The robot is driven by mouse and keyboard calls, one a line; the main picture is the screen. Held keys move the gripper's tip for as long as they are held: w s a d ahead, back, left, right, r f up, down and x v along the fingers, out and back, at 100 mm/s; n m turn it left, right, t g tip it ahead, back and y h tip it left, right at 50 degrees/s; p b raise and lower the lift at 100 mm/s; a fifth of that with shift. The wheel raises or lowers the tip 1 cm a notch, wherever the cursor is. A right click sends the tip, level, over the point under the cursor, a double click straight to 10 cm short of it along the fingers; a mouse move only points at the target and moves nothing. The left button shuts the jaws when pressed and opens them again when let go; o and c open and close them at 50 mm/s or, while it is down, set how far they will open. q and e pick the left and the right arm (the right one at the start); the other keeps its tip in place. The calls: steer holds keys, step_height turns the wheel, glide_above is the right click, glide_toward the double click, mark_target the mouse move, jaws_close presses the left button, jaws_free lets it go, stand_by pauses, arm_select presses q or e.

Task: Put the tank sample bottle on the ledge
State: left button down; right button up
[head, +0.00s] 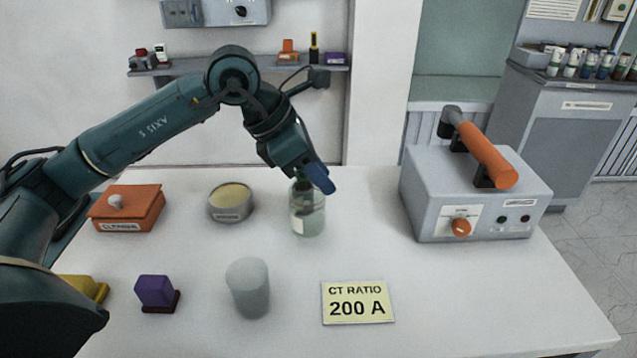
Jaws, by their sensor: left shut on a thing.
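A clear glass bottle (309,221) with a pale label and greenish contents is upright near the middle of the white table. I take it for the tank sample bottle. My left gripper (312,180) reaches down from above and is shut on the bottle's top, which its fingers partly hide. I cannot tell whether the bottle's base touches the table. A grey wall shelf (190,66), which looks like the ledge, runs along the back wall behind and above my left arm. My right gripper is not in view.
On the shelf stand small red, orange, black and purple items, with a bare stretch mid-shelf partly behind my arm. The table holds an orange box (127,212), a round tin (231,203), a purple block (156,291), a grey cylinder (248,287), a yellow sign (357,302) and a grey instrument (425,205).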

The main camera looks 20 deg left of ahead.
arm_select(q)
steer(key=shift+f, duration=1.1)
steer(key=shift+f, duration=0.25)
steer(key=c, duration=1.1)
jaws_free()
steer(key=shift+r, duration=0.1)
